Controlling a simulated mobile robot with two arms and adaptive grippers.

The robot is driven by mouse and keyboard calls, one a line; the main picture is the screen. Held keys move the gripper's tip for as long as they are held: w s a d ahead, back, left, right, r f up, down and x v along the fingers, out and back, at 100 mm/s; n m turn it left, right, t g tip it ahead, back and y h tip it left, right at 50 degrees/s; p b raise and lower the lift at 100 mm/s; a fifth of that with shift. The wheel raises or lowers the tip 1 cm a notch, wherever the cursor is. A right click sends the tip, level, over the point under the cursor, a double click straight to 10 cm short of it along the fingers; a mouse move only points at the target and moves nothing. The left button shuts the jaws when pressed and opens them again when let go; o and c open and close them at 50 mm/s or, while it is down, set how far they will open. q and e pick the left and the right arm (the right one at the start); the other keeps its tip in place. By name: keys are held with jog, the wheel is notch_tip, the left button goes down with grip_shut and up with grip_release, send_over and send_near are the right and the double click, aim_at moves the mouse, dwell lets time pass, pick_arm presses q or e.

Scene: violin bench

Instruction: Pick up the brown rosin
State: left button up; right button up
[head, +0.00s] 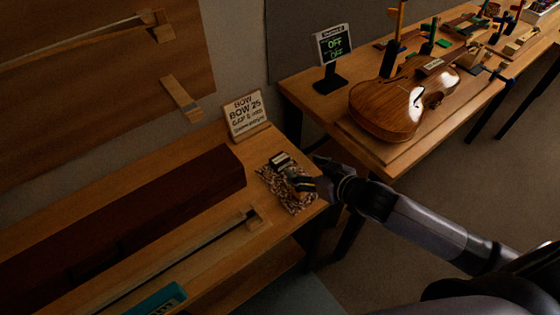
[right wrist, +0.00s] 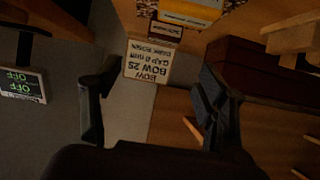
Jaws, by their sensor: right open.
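A small dark brown block with a pale face (head: 280,159), which looks like the brown rosin, sits on a patterned cloth (head: 290,201) at the bench's right end. In the right wrist view the brown block (right wrist: 165,32) is near the top, between a yellow box (right wrist: 190,12) and the sign. My right gripper (head: 308,181) is over the cloth's right side, close to the block, and partly hides what lies there. In the wrist view its fingers (right wrist: 158,80) are spread with nothing between them. My left gripper is not in view.
A "BOW 25" sign (head: 245,115) stands behind the cloth. A long dark red case (head: 130,210) and a bow on blocks (head: 180,258) lie to the left. A second table holds a violin (head: 390,108) and an "OFF" display (head: 334,45).

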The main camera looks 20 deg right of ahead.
aim_at(282, 161)
jog(key=x, duration=0.7)
jog(key=shift+w+f+p, duration=0.1)
jog(key=shift+w+p, duration=0.1)
jog(key=shift+p, duration=0.2)
jog(key=shift+w+a+f, duration=0.25)
jog(key=shift+w, duration=0.1)
jog(key=shift+f+p+x, duration=0.15)
jog(key=shift+p+x, duration=0.1)
jog(key=shift+x, duration=0.85)
jog(key=shift+f+p+x, duration=0.15)
jog(key=shift+p+x, duration=0.1)
jog(key=shift+x, duration=0.85)
jog(key=shift+s+r, duration=0.1)
jog(key=shift+s, duration=0.15)
jog(key=c, duration=1.2)
